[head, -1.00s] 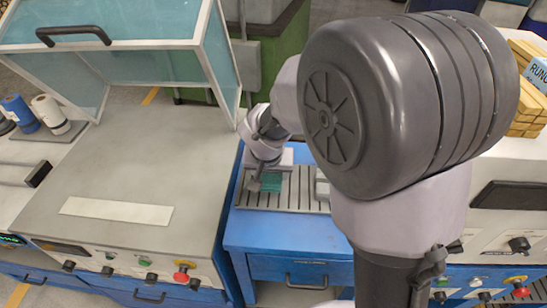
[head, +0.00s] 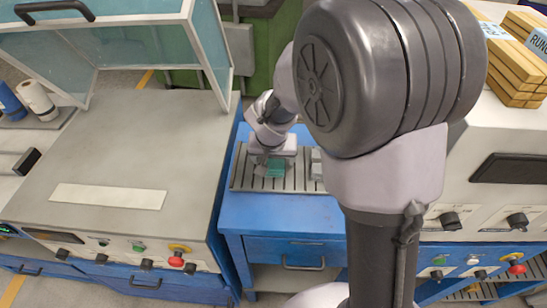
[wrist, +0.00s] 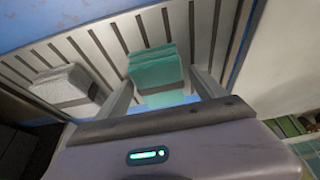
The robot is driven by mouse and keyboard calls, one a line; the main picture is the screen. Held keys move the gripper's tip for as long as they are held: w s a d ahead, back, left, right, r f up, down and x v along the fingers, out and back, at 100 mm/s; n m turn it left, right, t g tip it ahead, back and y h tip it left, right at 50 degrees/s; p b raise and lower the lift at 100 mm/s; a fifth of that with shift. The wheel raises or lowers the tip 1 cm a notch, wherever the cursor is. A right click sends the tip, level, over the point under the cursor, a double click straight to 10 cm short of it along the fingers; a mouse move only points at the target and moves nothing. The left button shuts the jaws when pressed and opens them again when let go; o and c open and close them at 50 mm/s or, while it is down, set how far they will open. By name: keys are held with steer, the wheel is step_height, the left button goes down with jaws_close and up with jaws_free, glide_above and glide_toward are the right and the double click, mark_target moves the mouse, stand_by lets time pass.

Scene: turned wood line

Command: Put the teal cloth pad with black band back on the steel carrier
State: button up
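The teal cloth pad (wrist: 155,66) shows in the wrist view with a dark grey band along its near edge. In the head view the pad (head: 276,167) is a small teal patch at my gripper, over the slatted steel carrier (head: 247,182). The carrier (wrist: 42,52) also fills much of the wrist view. My gripper (wrist: 162,80) has one finger on each side of the pad. I cannot tell whether the fingers press on it or whether it is resting on the slats. My gripper (head: 270,166) is small and partly blurred in the head view.
A white pad with a grey band (wrist: 70,86) lies on the carrier beside the teal pad. The carrier stands on a blue bench (head: 275,214) with bare top in front. A grey machine with a raised clear guard (head: 130,55) is at the left. Wooden blocks (head: 515,75) are stacked at right.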

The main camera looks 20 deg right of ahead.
steer(key=shift+r, duration=0.15)
steer(key=p+v, duration=0.5)
steer(key=v, duration=0.6)
steer(key=s+r+y, duration=0.1)
steer(key=s+r, duration=0.2)
steer(key=s, duration=0.4)
steer(key=s+a+r+t+y, duration=0.1)
steer(key=s+r, duration=0.3)
steer(key=s, duration=0.2)
steer(key=s+a+r+y, duration=0.1)
steer(key=s+r, duration=0.3)
steer(key=s, duration=0.3)
steer(key=shift+s+a+m, duration=0.25)
steer(key=shift+s+m, duration=0.05)
steer(key=shift+m, duration=0.1)
steer(key=shift+r, duration=0.2)
